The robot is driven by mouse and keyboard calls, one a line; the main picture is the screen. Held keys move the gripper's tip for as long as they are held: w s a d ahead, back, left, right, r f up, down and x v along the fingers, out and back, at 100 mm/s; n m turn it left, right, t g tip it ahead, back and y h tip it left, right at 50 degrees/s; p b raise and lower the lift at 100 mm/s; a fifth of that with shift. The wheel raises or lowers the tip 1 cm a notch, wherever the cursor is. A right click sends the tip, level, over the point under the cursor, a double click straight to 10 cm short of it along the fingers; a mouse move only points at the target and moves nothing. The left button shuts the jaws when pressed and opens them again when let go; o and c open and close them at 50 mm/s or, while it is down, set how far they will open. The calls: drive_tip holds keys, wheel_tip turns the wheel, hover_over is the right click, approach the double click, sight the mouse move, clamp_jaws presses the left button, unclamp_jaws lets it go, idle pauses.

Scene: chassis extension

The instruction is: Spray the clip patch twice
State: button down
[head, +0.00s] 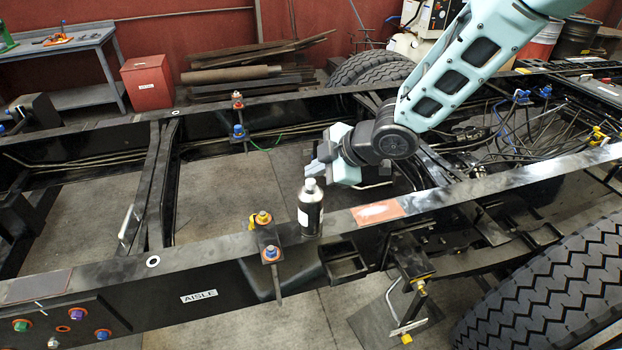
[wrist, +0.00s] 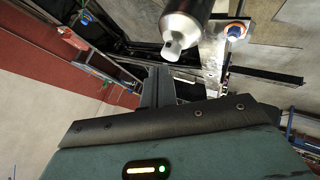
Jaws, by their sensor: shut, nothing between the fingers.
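A dark spray can (head: 310,208) with a pale label and a light grey top stands upright on the near chassis rail (head: 200,255). It also shows in the wrist view (wrist: 187,22), just beyond my fingers. A reddish-brown patch (head: 362,218) with a whitish area lies on the rail to the right of the can. I cannot tell whether it is the clip patch. My gripper (head: 314,166) is shut and empty, behind and slightly above the can's top in the head view. In the wrist view its fingers (wrist: 158,86) are together; I cannot tell whether they touch the can.
A clamp with orange and blue bolts (head: 265,235) stands on the rail left of the can. A dark brown patch (head: 38,285) lies at the rail's left end. Cables (head: 510,130) crowd the right side, and a large tyre (head: 560,285) stands at the lower right.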

wheel_tip(320, 180, up, 6)
drive_tip(key=p, duration=0.5)
idle(0.4)
idle(2.0)
